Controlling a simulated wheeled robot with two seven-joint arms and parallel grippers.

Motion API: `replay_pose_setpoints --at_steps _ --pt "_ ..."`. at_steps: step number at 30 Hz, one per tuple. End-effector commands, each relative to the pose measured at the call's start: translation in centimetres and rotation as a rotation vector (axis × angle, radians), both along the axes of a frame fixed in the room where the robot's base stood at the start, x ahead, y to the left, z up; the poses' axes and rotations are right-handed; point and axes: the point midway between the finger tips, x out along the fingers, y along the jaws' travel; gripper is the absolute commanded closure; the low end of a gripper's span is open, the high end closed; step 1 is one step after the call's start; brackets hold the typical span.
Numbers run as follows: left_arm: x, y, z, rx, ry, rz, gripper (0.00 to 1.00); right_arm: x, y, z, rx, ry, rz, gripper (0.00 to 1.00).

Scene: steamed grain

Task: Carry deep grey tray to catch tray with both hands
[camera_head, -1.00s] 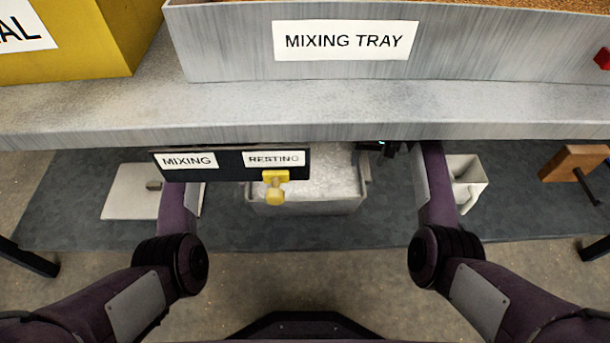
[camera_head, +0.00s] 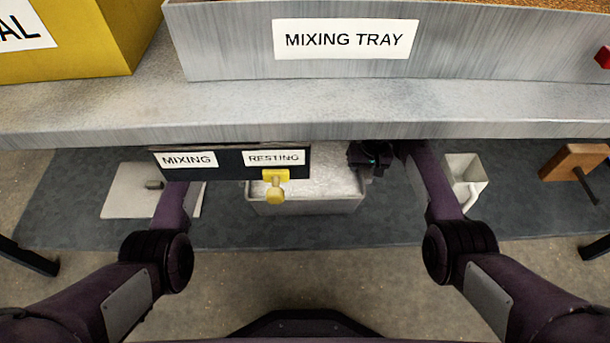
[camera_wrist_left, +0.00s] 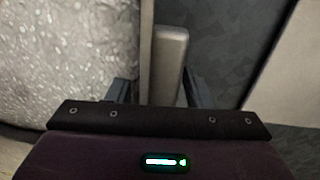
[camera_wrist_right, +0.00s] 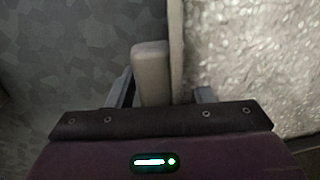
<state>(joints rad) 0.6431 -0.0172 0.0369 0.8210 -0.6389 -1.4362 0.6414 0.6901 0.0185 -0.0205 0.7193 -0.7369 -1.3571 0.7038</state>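The deep grey tray (camera_head: 305,207) stands low under the bench, full of pale, glistening grain. My right gripper (camera_head: 372,160) is at its right side in the head view. In the right wrist view my open fingers (camera_wrist_right: 163,92) stand either side of the tray's grey handle (camera_wrist_right: 151,68) and wall, with gaps showing. In the left wrist view my open left fingers (camera_wrist_left: 159,90) straddle the opposite handle (camera_wrist_left: 168,62). The left gripper is hidden behind the sign board in the head view. I cannot pick out a catch tray.
The bench edge (camera_head: 300,132) overhangs the work area, with the mixing tray (camera_head: 230,55) on top.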

Motion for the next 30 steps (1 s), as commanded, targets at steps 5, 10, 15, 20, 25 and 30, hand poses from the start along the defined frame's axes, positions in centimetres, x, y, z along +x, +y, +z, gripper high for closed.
replay_pose_setpoints --at_steps 5,10,15,20,25,30 --pt "0.00 0.00 0.02 0.000 0.000 0.000 0.77 -0.01 0.01 0.01 0.000 0.000 0.000 0.77" --pt "0.00 0.00 0.02 0.000 0.000 0.000 0.99 -0.02 0.01 0.00 0.000 0.000 0.000 1.00" --pt "-0.01 0.00 0.02 0.000 0.000 0.000 1.00 -0.02 0.01 0.00 0.000 0.001 0.000 1.00" --pt "-0.01 0.01 0.02 0.000 0.000 0.000 1.00 -0.02 0.00 0.00 0.000 0.001 0.000 1.00" --pt "-0.01 0.02 0.03 0.000 0.000 0.000 1.00 -0.03 -0.01 0.00 0.000 0.001 0.000 1.00" --pt "-0.01 0.03 0.03 0.001 0.001 0.000 1.00 -0.03 -0.02 0.00 0.000 0.001 0.000 1.00"
